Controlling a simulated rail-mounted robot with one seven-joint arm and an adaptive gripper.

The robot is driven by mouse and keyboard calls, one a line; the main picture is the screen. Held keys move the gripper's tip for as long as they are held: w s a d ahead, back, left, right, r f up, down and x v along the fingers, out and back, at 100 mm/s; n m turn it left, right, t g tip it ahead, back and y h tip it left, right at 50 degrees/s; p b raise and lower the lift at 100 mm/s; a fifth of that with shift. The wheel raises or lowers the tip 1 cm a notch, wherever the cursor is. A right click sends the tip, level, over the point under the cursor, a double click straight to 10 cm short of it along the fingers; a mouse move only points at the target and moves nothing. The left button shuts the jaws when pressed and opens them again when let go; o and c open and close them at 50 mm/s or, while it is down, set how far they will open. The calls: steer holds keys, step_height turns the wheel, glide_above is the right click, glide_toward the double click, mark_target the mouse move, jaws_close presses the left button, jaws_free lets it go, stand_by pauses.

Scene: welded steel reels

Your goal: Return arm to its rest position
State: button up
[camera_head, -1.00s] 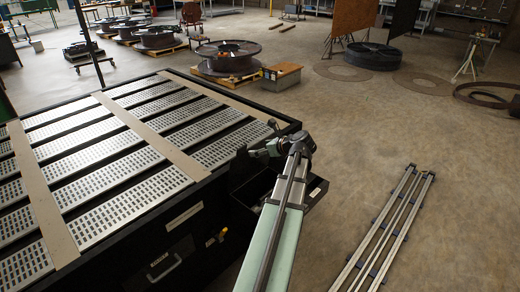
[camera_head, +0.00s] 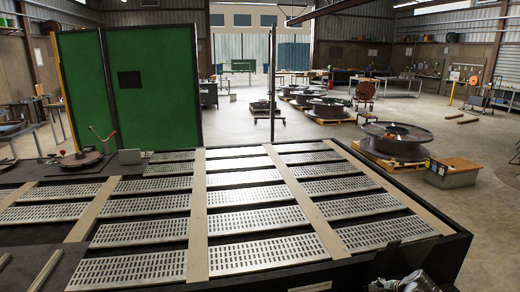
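A small grey, metallic part of my arm (camera_head: 414,283) shows at the bottom right edge, by the near right corner of the slatted table (camera_head: 452,245). Dark shapes lie beside it, and I cannot make out my gripper's fingers among them. Whether it is open or shut, or holds anything, does not show. Most of the arm is below the picture.
The wide table with perforated metal strips (camera_head: 265,222) fills the foreground. Green screens (camera_head: 155,85) stand at the left behind it. A large steel reel (camera_head: 397,140) on a pallet and a wooden-topped box (camera_head: 453,172) stand to the right. Open floor (camera_head: 470,140) lies beyond.

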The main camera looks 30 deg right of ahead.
steer(key=w+a+f+n+g+y+b, duration=0.3)
steer(key=a+f+n, duration=0.4)
steer(key=a+f, duration=0.65)
steer(key=w+a+f+n+g+y+b, duration=0.1)
steer(key=w+a+f+n+g, duration=0.4)
steer(key=a+f, duration=0.8)
steer(key=s+a+f+n+g+h+b, duration=0.1)
steer(key=s+a+f+n, duration=0.3)
steer(key=a, duration=0.6)
steer(key=s+a+f+n+g+h+b, duration=0.1)
steer(key=s+a+f+n+g+b, duration=0.1)
steer(key=s+a+f+n, duration=0.2)
steer(key=s+a+f+n+g+b, duration=0.1)
steer(key=s+a+f+n, duration=0.3)
steer(key=a, duration=1.2)
steer(key=s+n+g, duration=0.1)
steer(key=s, duration=0.3)
steer(key=shift+s+a+f+h+b, duration=0.2)
steer(key=shift+h+b, duration=0.2)
